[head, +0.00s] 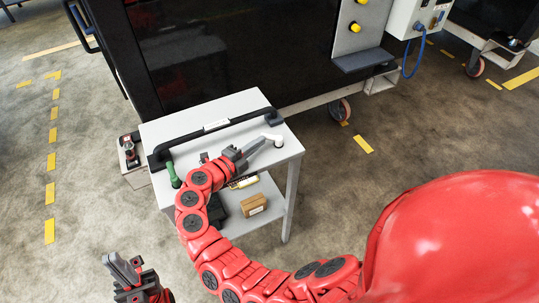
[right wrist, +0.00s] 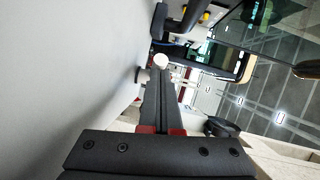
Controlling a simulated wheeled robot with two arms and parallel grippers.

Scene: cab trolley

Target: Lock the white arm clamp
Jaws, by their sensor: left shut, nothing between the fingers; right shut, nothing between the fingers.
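The white arm clamp (head: 274,138) is a small white lever near the right end of the black bar on the trolley's grey top (head: 290,152). In the right wrist view its round white knob (right wrist: 161,61) shows just beyond the fingertips. My right gripper (head: 262,141) is shut and empty, low over the top, its tips close to the clamp; I cannot tell if they touch. Its fingers (right wrist: 158,85) also show in the right wrist view. My left gripper (head: 108,259) is shut and empty, low at the left, away from the trolley.
A cardboard box (head: 253,205) sits on the lower shelf. A large dark cabinet (head: 230,50) stands behind. Floor to the left is mostly clear.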

